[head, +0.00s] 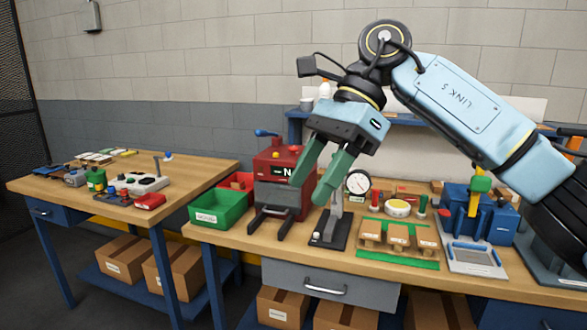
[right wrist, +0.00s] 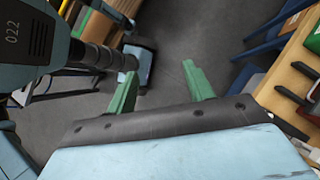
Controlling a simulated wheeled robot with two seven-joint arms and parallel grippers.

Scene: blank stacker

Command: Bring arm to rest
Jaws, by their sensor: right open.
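My right arm (head: 470,100) comes in from the right in the head view, raised above the workbench. Its gripper (head: 318,180) points down and left with two green fingers apart and nothing between them. It hangs in front of the red machine and the dial gauge, as seen from the head. My left gripper does not show in either view.
The workbench (head: 240,237) holds a green bin (head: 220,206), a red machine (head: 279,165), a dial gauge (head: 358,183), a green tray with wooden blocks (head: 370,256) and a blue press (head: 490,222). A second table (head: 60,190) stands left. Cardboard boxes (head: 175,272) sit below.

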